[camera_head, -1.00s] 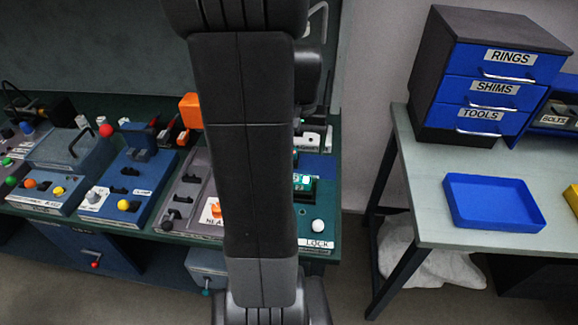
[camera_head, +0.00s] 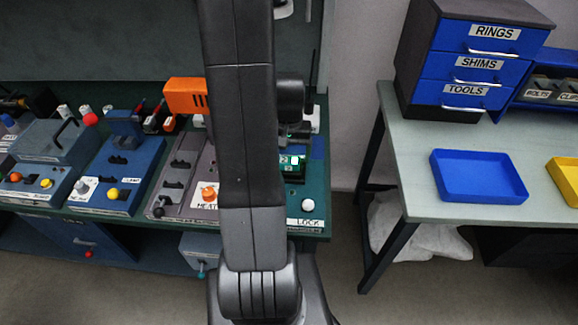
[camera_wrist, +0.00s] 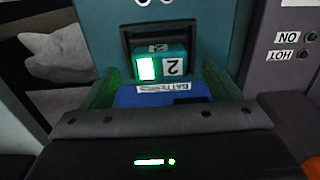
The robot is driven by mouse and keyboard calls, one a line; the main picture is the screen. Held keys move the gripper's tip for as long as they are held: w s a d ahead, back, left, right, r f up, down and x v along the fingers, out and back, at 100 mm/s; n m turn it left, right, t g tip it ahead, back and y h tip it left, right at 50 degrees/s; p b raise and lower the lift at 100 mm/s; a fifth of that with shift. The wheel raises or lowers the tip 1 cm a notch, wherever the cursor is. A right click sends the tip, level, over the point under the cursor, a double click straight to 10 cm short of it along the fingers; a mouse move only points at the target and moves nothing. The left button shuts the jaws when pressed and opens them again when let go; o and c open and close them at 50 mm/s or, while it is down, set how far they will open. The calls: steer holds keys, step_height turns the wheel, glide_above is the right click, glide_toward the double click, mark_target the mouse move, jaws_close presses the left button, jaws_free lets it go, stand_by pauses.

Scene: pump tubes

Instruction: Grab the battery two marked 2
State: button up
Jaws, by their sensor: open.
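The battery two (camera_wrist: 172,66) is teal with a white label reading 2 beside a lit green window. In the wrist view it sits in a dark recess of a teal housing (camera_wrist: 205,25). In the head view the battery (camera_head: 292,161) shows at the right end of the green bench, partly hidden by my arm. My gripper (camera_head: 297,131) is open, just behind and above it in that picture, and appears empty. A blue pad labelled BATTERIES (camera_wrist: 162,88) lies between.
The panel with ON and HOT lamps (camera_wrist: 290,45) stands beside the housing. A white LOCK knob (camera_head: 293,205) is at the bench's front edge. Control boxes (camera_head: 118,170) crowd the bench to the left. A separate table (camera_head: 420,185) holds a blue tray (camera_head: 480,195) and drawers.

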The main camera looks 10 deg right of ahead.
mark_target(289, 167)
steer(key=shift+f, duration=1.25)
